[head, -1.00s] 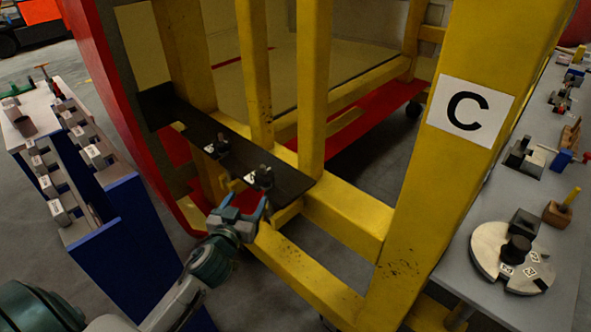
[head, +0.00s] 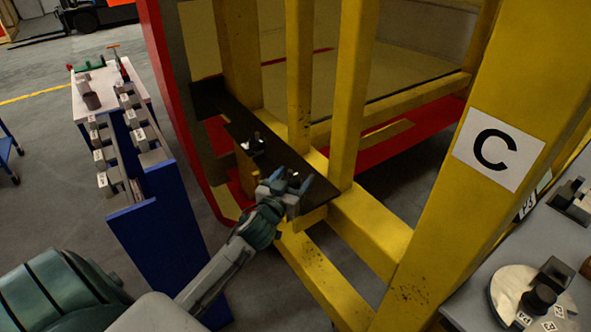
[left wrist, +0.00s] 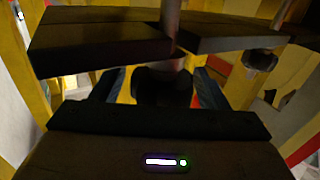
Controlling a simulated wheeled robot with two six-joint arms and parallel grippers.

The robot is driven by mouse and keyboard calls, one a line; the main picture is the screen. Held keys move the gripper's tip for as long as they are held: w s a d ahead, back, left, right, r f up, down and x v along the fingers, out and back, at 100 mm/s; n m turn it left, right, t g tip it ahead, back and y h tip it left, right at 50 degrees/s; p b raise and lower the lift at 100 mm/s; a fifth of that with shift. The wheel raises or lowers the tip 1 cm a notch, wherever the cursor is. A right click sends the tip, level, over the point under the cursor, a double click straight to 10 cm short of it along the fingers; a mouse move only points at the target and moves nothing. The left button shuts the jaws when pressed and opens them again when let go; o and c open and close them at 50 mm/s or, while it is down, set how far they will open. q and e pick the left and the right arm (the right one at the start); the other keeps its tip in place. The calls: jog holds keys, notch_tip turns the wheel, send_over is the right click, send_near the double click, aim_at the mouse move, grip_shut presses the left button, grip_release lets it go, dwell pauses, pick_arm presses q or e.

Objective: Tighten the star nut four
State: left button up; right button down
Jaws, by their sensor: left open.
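A black plate (head: 236,119) lies along the yellow frame. One dark star nut (head: 253,145) stands on it, behind my left gripper. My left gripper (head: 290,178) is open at the near end of the plate, and a second dark nut there is mostly hidden by its fingers. In the left wrist view a dark knob (left wrist: 163,86) on a metal rod sits between the blue fingers, under the dark plate (left wrist: 100,42). Contact cannot be told. Another small nut (left wrist: 258,60) shows at the right. I cannot read which nut is four. My right gripper is out of view.
Yellow posts (head: 352,90) rise right beside the plate, and a wide post with a C sign (head: 497,150) stands at the right. A blue rack (head: 150,210) with labelled blocks is at the left. A grey table (head: 560,240) with a round disc (head: 505,290) is at the right.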

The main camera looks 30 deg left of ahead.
pick_arm(q)
jog(key=shift+w+a, duration=0.2)
jog(key=shift+w, duration=0.4)
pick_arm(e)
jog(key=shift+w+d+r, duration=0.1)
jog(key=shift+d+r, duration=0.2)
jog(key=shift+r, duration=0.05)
